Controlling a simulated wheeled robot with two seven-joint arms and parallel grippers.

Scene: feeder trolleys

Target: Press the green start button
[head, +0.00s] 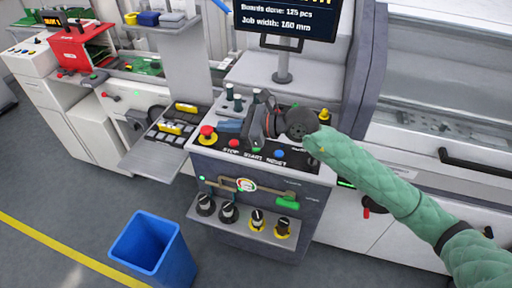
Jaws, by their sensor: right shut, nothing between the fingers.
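The control panel (310,172) of the grey cabinet carries a row labelled STOP, START and RESET. A red button (234,143) is at the left of the row and a blue button (280,153) at the right. My right gripper (252,138) is shut and empty, low over the panel just behind the green button. I cannot tell whether its tips touch the button. My left gripper is not in view.
A red mushroom button (207,131) on a yellow base stands at the panel's left. A monitor (285,20) rises behind. A shelf with several knobs (228,212) juts out below. A blue bin (152,252) stands on the floor at the left front.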

